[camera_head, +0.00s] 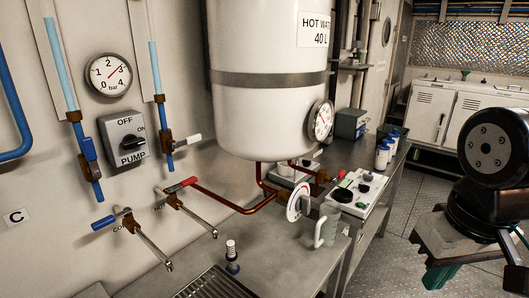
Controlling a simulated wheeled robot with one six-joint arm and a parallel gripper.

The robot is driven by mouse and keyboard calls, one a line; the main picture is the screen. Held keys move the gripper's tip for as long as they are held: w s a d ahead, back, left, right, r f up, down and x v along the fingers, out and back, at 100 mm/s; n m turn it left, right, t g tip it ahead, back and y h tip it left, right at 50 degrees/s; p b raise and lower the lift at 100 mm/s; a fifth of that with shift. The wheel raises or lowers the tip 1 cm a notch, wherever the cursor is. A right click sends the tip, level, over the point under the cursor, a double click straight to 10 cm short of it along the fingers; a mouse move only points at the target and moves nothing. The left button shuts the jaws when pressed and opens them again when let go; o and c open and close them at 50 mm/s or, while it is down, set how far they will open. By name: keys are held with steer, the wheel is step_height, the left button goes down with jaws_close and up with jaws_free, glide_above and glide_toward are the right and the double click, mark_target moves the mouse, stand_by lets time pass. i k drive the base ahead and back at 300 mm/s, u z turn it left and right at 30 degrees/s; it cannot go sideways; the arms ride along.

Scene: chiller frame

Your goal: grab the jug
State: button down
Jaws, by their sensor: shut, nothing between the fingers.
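The jug (331,226) is a pale grey-green vessel with a whitish handle on its left side. It stands upright near the front edge of the steel bench, right of a round white dial and below the tank. Its opening looks partly hidden at this angle. Dark parts of my own arm fill the right edge of the head view, well apart from the jug.
A large white hot-water tank (268,115) hangs over the bench (200,258). The round white dial (298,201) and red pipes sit close left of the jug. A white tray (372,187) with small items and white bottles (382,155) stand behind it. Metal floor (390,265) is open in front.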

mark_target(326, 227)
steer(key=z, duration=0.4)
steer(key=k, duration=0.45)
steer(key=z, duration=1.15)
steer(key=i, duration=1)
steer(key=u, duration=0.85)
